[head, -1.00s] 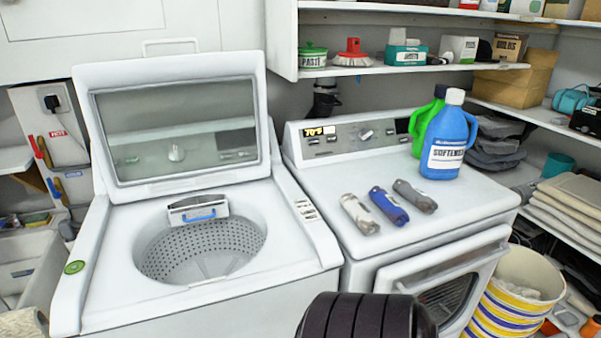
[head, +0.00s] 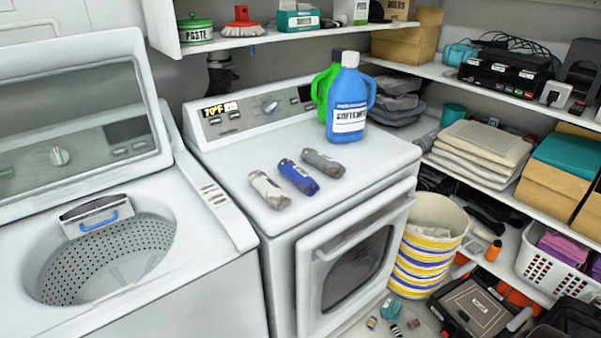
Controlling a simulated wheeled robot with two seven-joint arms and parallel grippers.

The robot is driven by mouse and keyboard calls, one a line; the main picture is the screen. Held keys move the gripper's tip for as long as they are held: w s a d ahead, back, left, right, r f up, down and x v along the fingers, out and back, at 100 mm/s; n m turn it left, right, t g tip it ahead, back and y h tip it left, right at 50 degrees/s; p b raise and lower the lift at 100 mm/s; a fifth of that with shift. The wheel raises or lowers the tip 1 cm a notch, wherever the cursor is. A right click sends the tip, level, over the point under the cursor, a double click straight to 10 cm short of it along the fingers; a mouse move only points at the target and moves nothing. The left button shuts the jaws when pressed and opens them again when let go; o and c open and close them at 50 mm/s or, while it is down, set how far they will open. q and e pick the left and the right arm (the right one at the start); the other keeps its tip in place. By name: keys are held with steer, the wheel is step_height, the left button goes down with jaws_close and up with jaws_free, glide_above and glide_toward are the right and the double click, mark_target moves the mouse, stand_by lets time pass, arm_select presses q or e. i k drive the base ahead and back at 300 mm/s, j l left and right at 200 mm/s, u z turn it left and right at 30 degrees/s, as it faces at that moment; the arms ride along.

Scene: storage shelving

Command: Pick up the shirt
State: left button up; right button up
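Three small rolled bundles lie side by side on the white front-loading machine's top (head: 235,160). One is whitish (head: 269,190), one is blue (head: 298,177) and one is grey (head: 322,162). They look like rolled cloth, and I cannot tell which one is the shirt. Neither of my grippers is in view.
A blue bottle (head: 349,105) and a green bottle (head: 324,88) stand behind the bundles. An open top-loading washer (head: 190,235) is at left. A striped bucket (head: 428,265) stands right of the front-loader. Shelves with folded cloths (head: 484,150) line the right wall. Small items and a black case (head: 470,310) clutter the floor.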

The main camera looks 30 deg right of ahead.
mark_target(272, 193)
steer(key=z, duration=0.7)
